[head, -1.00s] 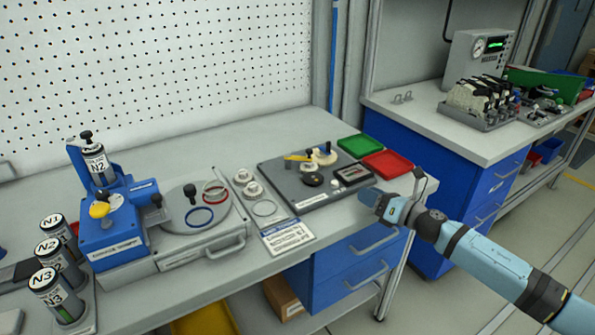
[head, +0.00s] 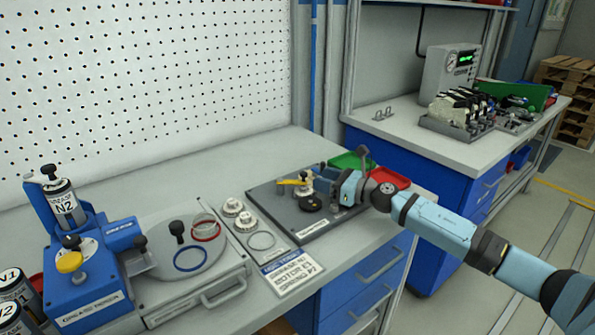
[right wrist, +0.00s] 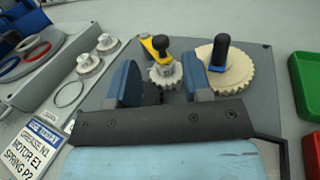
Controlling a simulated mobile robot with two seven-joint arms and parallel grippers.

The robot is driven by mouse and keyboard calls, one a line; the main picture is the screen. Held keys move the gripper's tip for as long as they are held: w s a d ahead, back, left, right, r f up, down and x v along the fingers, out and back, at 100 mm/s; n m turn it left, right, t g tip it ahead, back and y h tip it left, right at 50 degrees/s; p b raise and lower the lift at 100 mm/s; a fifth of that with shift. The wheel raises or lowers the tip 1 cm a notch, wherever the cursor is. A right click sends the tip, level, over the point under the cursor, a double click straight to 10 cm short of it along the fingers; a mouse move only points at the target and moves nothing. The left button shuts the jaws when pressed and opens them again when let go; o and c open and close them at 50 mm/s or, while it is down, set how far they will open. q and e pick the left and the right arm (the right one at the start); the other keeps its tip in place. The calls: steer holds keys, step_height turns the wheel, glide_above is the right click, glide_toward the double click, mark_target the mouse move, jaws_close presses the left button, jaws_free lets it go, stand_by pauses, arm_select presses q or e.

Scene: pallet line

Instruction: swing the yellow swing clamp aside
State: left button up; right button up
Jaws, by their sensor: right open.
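The yellow swing clamp (head: 288,182) is on the dark grey board (head: 272,203) on the bench. In the right wrist view the yellow clamp (right wrist: 149,49) has a black knob and lies at a small pale gear (right wrist: 165,76). A larger cream gear (right wrist: 236,72) with a dark post is to its right. My right gripper (head: 322,182) is open over the board, just right of the clamp in the head view. In the right wrist view its two blue fingers (right wrist: 158,83) stand apart, with the clamp beyond them. It holds nothing. My left gripper is out of view.
A green tray (head: 350,160) and a red tray (head: 390,178) lie right of the board, partly behind my right arm. White knobbed parts (head: 233,207) and a label card (head: 291,276) are to its left. A blue machine (head: 85,280) stands further left.

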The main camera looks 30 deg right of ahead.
steer(key=x, duration=0.8)
steer(key=shift+w+a+p, duration=0.15)
steer(key=shift+w+p, duration=0.05)
steer(key=shift+p, duration=0.1)
steer(key=shift+c, duration=0.3)
jaws_close()
